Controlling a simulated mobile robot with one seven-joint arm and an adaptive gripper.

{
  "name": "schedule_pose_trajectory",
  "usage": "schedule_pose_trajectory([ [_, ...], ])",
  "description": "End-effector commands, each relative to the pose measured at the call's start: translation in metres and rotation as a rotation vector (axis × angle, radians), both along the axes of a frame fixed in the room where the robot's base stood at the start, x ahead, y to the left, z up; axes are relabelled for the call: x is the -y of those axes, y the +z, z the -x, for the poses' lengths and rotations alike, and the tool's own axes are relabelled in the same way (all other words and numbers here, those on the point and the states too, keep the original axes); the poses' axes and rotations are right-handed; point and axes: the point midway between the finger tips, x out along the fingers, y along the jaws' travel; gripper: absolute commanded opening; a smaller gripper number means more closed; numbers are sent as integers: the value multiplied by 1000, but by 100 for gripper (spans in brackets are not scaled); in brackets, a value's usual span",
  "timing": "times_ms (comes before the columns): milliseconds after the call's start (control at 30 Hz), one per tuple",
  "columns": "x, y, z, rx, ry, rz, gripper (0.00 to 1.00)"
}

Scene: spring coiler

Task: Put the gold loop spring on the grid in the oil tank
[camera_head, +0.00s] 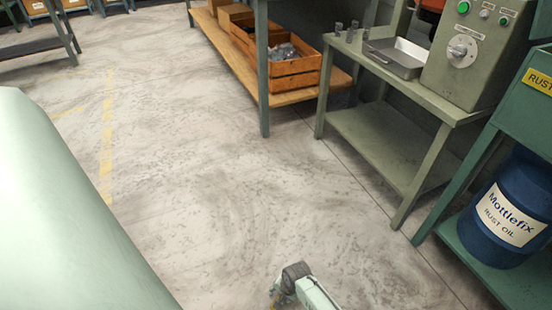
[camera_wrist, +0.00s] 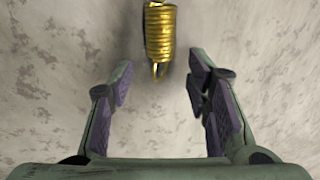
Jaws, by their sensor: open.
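The gold loop spring (camera_wrist: 160,34) shows at the top middle of the wrist view, cut off by the frame's upper edge. It appears to lie on the grey mottled floor, with a loop end pointing toward my gripper. My gripper (camera_wrist: 155,78) is open and empty; the spring is beyond the gap between its fingertips. In the head view, part of my arm shows low at the bottom edge, over the floor. A green tank-like body (camera_head: 532,112) with a yellow label reading "RUST" stands at the right edge. Its inside and any grid are out of view.
A green bench (camera_head: 390,145) carries a metal tray (camera_head: 397,57) and a control box (camera_head: 470,50). A blue rust oil drum (camera_head: 507,210) sits on the shelf below the green body. A wooden crate (camera_head: 292,72) sits on a low shelf. The middle floor is clear.

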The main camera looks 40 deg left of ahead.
Motion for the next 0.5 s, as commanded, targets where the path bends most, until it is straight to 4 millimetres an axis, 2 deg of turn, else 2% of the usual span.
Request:
schedule_pose_trajectory([
  [67, 0, 0, 0, 0, 0, 0, 41],
  [500, 0, 0, 0, 0, 0, 0, 12],
])
